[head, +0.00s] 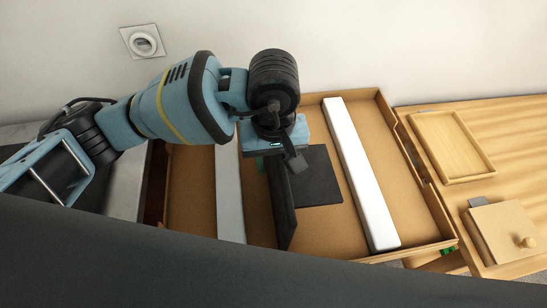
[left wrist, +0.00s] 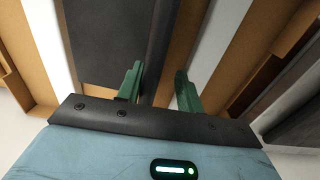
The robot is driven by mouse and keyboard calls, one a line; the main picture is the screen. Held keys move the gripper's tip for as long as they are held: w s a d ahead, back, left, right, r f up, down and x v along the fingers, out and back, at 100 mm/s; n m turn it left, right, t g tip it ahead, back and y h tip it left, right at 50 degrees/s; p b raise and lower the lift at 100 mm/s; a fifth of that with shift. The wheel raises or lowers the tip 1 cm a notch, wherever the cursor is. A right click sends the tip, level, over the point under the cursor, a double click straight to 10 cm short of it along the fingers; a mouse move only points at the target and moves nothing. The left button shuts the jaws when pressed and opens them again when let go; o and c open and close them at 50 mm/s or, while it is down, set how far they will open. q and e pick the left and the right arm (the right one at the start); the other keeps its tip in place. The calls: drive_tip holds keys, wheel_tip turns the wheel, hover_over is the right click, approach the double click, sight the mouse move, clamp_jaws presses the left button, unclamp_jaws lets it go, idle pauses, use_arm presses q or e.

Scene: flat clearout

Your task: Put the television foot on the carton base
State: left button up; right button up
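The carton base (head: 405,204) is a shallow brown cardboard tray. The television foot appears as a long dark bar (head: 282,210) and a flat dark plate (head: 318,178), both inside the tray's outline; whether they are joined is hidden. My left gripper (head: 285,158) is over the far end of the bar, pointing down, and hides part of it. In the left wrist view, the green fingers of my left gripper (left wrist: 158,88) are apart. The dark bar (left wrist: 160,45) runs between them, with brown cardboard showing beside the right finger. The dark plate (left wrist: 105,40) is left of it. My right gripper is not in view.
White strips lie in the carton, one right of the plate (head: 362,172) and one to the left (head: 230,190). At right, a wooden table (head: 520,150) bears a wooden tray (head: 452,145) and a knobbed board (head: 505,230). A wall socket (head: 143,42) is behind.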

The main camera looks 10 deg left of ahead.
use_arm(q)
wheel_tip(320, 180, up, 12)
drive_tip(key=shift+r+b, duration=0.15)
drive_tip(key=shift+b, duration=0.15)
idle(0.4)
